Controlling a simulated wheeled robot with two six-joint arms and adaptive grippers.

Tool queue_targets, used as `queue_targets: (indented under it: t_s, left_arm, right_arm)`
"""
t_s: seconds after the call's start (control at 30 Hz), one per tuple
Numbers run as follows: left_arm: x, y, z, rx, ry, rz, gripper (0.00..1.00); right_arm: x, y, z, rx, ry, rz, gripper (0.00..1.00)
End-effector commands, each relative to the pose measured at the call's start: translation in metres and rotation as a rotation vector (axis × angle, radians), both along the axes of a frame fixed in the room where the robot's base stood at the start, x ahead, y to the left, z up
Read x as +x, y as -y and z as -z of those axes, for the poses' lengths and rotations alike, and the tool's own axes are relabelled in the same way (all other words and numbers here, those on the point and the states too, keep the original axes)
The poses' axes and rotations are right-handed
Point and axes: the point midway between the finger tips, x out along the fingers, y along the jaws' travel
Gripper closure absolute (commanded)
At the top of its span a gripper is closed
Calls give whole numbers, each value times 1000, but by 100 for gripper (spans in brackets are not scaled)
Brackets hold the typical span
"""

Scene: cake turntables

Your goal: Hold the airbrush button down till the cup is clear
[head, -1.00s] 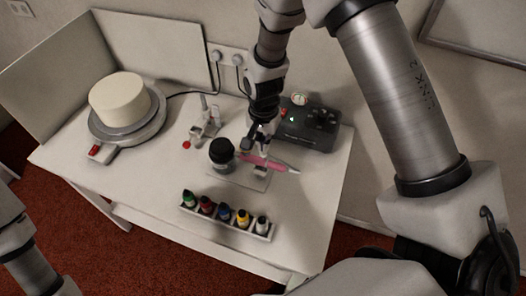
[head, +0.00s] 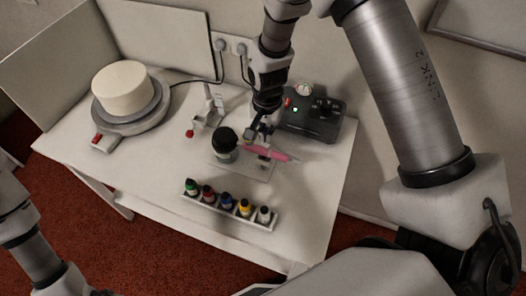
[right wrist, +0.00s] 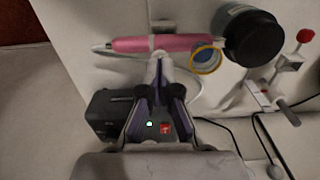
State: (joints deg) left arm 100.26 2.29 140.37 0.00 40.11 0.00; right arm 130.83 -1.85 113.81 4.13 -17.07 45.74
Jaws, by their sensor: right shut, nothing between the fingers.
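The pink airbrush (head: 272,153) lies on a stand on the white table, beside a dark-lidded jar (head: 225,143). In the right wrist view the airbrush (right wrist: 140,45) runs across the top, with a small yellow-rimmed cup (right wrist: 206,59) at its side and the jar (right wrist: 252,38) to the right. My right gripper (head: 253,137) is shut and empty, pointing down at the airbrush. In the right wrist view its fingertips (right wrist: 159,60) meet at the airbrush's edge; they hide the button, and contact is unclear. My left gripper is out of view.
The black compressor (head: 312,118) with a green light stands behind the airbrush. A row of paint bottles (head: 230,204) stands in front. A white cake (head: 122,88) on a turntable (head: 130,113) is at the left. The table's front right is clear.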

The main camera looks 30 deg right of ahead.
Motion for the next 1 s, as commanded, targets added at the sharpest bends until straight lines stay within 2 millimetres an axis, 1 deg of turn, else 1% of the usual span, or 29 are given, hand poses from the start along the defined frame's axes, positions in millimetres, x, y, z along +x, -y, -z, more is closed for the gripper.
queue_targets:
  t_s: [1.0]
  left_arm:
    - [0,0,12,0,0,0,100]
  right_arm:
    - [0,0,21,0,0,0,100]
